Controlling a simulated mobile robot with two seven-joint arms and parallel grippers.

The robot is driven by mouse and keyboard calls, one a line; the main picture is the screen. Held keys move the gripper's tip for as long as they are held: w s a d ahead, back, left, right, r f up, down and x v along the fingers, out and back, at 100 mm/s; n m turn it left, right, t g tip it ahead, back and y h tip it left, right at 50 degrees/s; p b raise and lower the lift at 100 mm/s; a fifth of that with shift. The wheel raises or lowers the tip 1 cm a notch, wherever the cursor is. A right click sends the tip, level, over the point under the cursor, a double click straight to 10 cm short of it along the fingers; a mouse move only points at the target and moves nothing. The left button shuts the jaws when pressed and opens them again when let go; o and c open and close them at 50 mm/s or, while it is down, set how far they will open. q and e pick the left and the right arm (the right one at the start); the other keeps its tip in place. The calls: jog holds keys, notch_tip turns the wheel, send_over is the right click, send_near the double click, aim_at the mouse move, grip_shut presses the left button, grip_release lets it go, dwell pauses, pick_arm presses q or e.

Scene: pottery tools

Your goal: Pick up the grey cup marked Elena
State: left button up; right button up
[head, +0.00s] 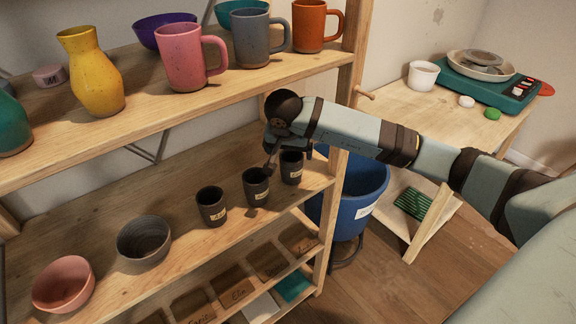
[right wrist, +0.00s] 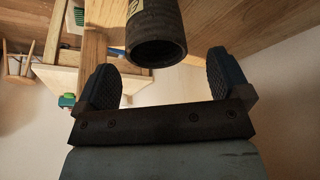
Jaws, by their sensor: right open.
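Three dark grey cups with small pale labels stand in a row on the middle shelf: a left one (head: 211,206), a middle one (head: 257,188) and a right one (head: 292,168). The names on the labels are too small to read, so I cannot tell which says Elena. My right gripper (head: 271,160) is just above and behind the middle and right cups. In the right wrist view its fingers (right wrist: 163,66) are open and apart. A dark cup (right wrist: 156,38) with part of a label lies between and just beyond the fingertips, not gripped. My left gripper is out of view.
The upper shelf above holds a yellow jug (head: 92,75), a pink mug (head: 186,57), a blue-grey mug (head: 252,40) and an orange mug (head: 312,25). A grey bowl (head: 145,240) and a pink bowl (head: 63,286) stand left of the cups. A wooden post (head: 352,60) is close right.

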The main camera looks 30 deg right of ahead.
aim_at(292, 159)
jog(key=shift+d+f, duration=0.1)
jog(key=shift+f, duration=0.45)
jog(key=x, duration=0.4)
jog(key=shift+f, duration=0.25)
jog(key=c, duration=1)
jog(key=shift+c, duration=0.5)
jog(key=shift+r, duration=0.15)
